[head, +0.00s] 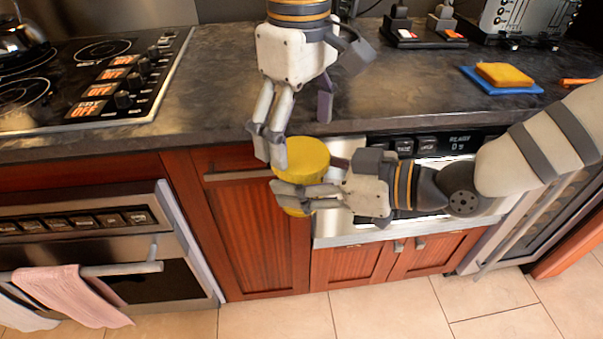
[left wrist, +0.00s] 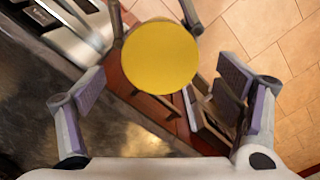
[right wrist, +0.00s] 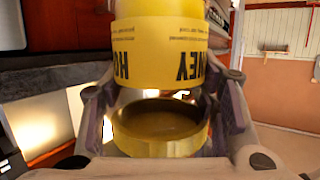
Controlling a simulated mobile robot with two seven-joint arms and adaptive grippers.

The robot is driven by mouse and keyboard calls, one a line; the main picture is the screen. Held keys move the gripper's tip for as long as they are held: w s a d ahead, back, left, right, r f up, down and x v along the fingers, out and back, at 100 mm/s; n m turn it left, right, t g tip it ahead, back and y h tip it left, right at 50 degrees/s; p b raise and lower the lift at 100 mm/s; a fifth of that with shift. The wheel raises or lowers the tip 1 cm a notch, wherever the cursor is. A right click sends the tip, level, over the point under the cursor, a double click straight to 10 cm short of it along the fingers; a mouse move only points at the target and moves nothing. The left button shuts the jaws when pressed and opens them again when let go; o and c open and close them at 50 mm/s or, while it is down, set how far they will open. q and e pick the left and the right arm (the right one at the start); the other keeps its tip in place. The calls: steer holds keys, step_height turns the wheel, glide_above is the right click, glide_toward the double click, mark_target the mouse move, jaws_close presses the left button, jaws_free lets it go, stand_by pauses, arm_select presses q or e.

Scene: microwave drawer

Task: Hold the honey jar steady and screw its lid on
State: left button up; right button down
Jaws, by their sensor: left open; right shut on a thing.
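The honey jar (head: 291,208) is held in the air in front of the counter, with a yellow lid (head: 302,156) at its top. My right gripper (head: 300,193) comes in from the right, shut around the jar's side. I cannot tell how firmly the lid sits. My left gripper (head: 296,126) points down over the lid, open. In the left wrist view the lid's round top (left wrist: 160,58) shows ahead, between the spread fingers.
The dark counter (head: 215,80) lies behind, with a cooktop (head: 90,75) at the left. A yellow sponge (head: 504,75) on a blue cloth (head: 480,78) lies at the right. An open appliance drawer (head: 345,240) is just below my right arm. An oven with a pink towel (head: 75,290) is lower left.

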mark_target(300, 154)
arm_select(q)
steer(key=shift+f, duration=1.5)
steer(key=c, duration=1.2)
steer(key=m, duration=2)
